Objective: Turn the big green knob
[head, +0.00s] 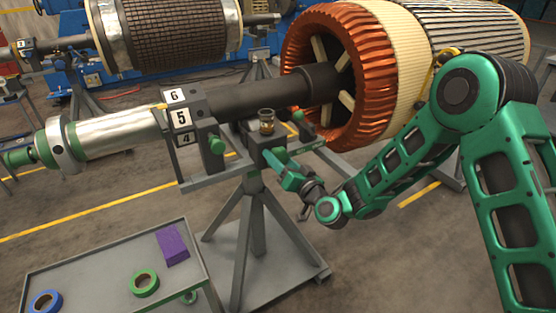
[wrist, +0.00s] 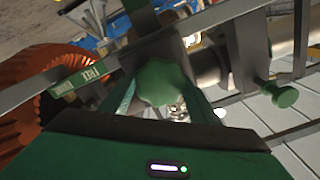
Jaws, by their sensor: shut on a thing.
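The big green knob (wrist: 160,82) has a lobed rim and faces the camera in the wrist view, between my two fingers. It sits on the grey rotor stand (wrist: 178,48). In the head view, my gripper (head: 278,160) reaches the stand (head: 253,163) from the lower right, just below the shaft support. My gripper (wrist: 160,98) is shut on the knob, with a green finger on either side. The knob's far side and stem are hidden, and its turn angle cannot be told.
A smaller green knob (head: 217,145) sits left on the stand, near a number block (head: 181,117). An amber jar (head: 267,126) stands just above my gripper. The copper-wound rotor (head: 335,75) is close behind. A grey cart (head: 90,270) holds tape rolls and a purple block.

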